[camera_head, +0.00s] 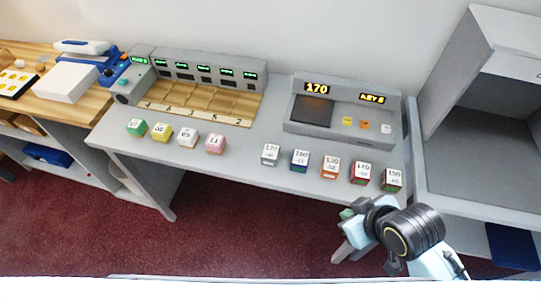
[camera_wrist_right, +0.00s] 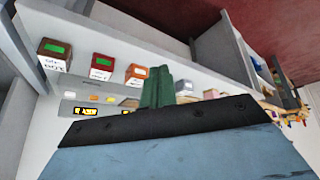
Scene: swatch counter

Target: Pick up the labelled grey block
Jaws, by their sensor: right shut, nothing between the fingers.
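The labelled grey block (camera_head: 270,154) sits on the grey counter, its white label on top appearing to read 170. It is the leftmost of a row with a blue block (camera_head: 300,159), an orange block (camera_head: 331,166), a red block (camera_head: 360,172) and a brown block (camera_head: 392,179). My right gripper (camera_head: 346,232) is off the counter's front edge, right of and nearer than the grey block, shut and empty. Its green fingers show together in the right wrist view (camera_wrist_right: 157,88). My left gripper is not in view.
A console (camera_head: 340,110) reading 170 stands behind the row. Green, yellow, white and pink blocks (camera_head: 215,143) sit left, before a wooden slotted tray (camera_head: 205,100). A grey cabinet (camera_head: 480,110) stands at the right. The counter between the two block groups is clear.

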